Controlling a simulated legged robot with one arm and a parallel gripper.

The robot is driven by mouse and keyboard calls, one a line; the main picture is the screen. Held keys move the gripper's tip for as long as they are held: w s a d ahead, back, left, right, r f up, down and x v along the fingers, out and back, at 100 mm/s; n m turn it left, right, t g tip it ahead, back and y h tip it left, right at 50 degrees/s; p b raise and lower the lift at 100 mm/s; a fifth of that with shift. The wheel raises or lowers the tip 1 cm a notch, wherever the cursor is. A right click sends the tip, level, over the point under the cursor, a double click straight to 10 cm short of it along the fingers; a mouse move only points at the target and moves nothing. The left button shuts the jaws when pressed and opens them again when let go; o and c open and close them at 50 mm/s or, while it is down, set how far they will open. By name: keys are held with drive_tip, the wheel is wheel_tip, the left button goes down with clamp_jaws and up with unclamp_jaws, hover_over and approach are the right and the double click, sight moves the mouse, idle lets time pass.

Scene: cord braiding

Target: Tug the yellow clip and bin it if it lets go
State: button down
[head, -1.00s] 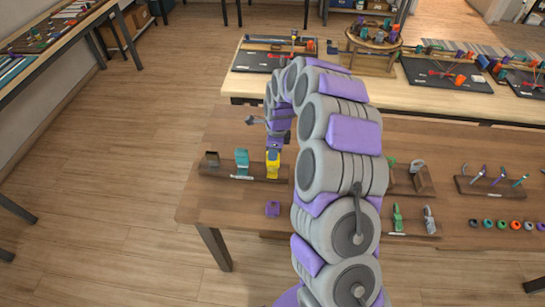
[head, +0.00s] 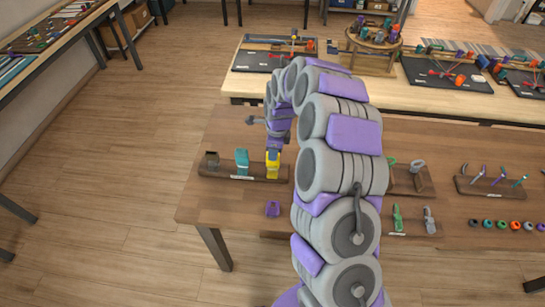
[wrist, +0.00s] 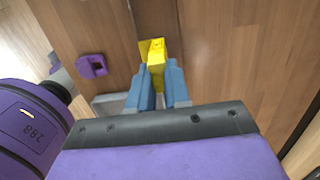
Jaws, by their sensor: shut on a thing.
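The yellow clip (head: 272,168) is at the right end of a wooden rack (head: 222,171) on the near table. My gripper (head: 273,152) is above it with fingers pointing down. In the wrist view the yellow clip (wrist: 156,54) sits between the tips of my blue-grey fingers (wrist: 158,80), which are shut on it. The clip still appears to be at the rack; whether it is fixed there I cannot tell. No bin can be made out for certain.
A grey clip (head: 211,160) and a teal clip (head: 242,161) share the rack. A purple clip (head: 272,208) lies on the table in front. More racks with green and grey clips (head: 397,217) stand to the right. My arm hides the table's middle.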

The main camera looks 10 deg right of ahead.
drive_tip(key=shift+p, duration=0.3)
idle(0.5)
drive_tip(key=c, duration=0.7)
unclamp_jaws()
drive_tip(key=shift+r, duration=0.1)
drive_tip(key=shift+s+d+r+p, duration=0.15)
drive_tip(key=shift+r+p, duration=0.65)
drive_tip(key=shift+r, duration=0.65)
drive_tip(key=shift+w+d+r+p, duration=0.15)
drive_tip(key=shift+r+p, duration=0.6)
drive_tip(key=shift+r, duration=0.7)
drive_tip(key=shift+s, duration=0.1)
